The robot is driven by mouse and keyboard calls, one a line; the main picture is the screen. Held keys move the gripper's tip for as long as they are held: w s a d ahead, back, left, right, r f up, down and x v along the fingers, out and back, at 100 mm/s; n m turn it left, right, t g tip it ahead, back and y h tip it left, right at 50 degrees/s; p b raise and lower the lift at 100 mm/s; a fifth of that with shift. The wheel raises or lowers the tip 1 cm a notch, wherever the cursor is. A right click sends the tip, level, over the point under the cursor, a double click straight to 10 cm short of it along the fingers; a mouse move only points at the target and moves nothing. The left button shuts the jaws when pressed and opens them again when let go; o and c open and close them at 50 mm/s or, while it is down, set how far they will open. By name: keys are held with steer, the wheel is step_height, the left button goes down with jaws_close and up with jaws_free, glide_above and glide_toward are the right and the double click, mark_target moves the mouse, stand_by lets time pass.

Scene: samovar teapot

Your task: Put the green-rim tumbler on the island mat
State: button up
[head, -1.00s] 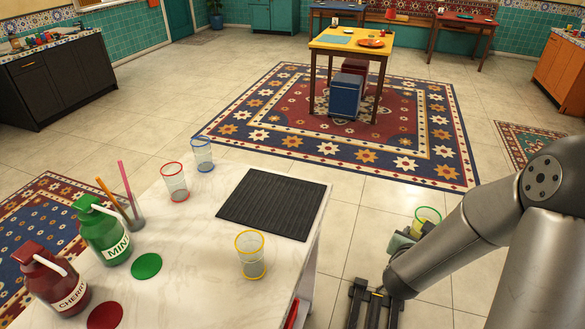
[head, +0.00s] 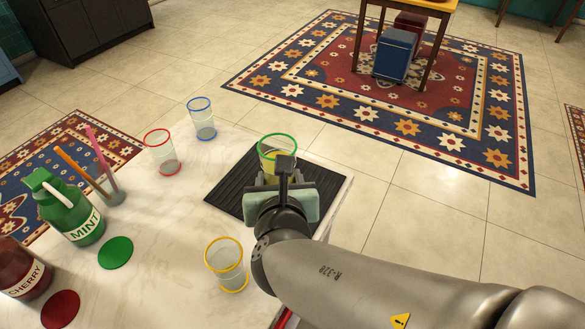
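The green-rim tumbler (head: 277,146) is over the black ribbed mat (head: 228,197) on the white island. My gripper (head: 283,178) is at the tumbler's near side, with the arm reaching in from the lower right. The gripper body hides the tumbler's lower part and the fingers, so I cannot tell whether the tumbler touches the mat or whether the fingers are closed on it. Something yellowish shows through the glass.
A yellow-rim tumbler (head: 227,265) stands near the mat's front. Red-rim (head: 162,152) and blue-rim (head: 201,119) tumblers stand at the back left. A mint bottle (head: 70,208), a cherry bottle (head: 22,268), a straw holder (head: 110,190) and green (head: 115,252) and red (head: 60,309) discs are left.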

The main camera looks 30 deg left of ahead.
steer(key=s+a+r+n+g+y, duration=0.1)
steer(key=s+a+n+y, duration=0.15)
steer(key=s, duration=0.55)
steer(key=shift+g, duration=0.3)
steer(key=w+a+f+b, duration=0.1)
steer(key=w+f+b, duration=0.2)
steer(key=w+b, duration=0.1)
steer(key=w+a+f+b, duration=0.1)
steer(key=w+f+b, duration=0.2)
steer(key=w+b, duration=0.1)
steer(key=w+a+f+b, duration=0.1)
steer(key=w+f+b, duration=0.2)
steer(key=w+b, duration=0.1)
steer(key=shift+w+a, duration=0.2)
steer(key=shift+w, duration=0.05)
steer(key=shift+w+a+f+b, duration=0.1)
steer(key=shift+w+f+b, duration=0.1)
steer(key=shift+f+b, duration=0.6)
steer(key=shift+w+f+b, duration=0.15)
steer(key=shift+f+b, duration=0.35)
steer(key=shift+f, duration=0.45)
steer(key=shift+f+b, duration=0.25)
steer(key=shift+b, duration=0.1)
steer(key=o, duration=1)
steer(key=shift+r, duration=0.1)
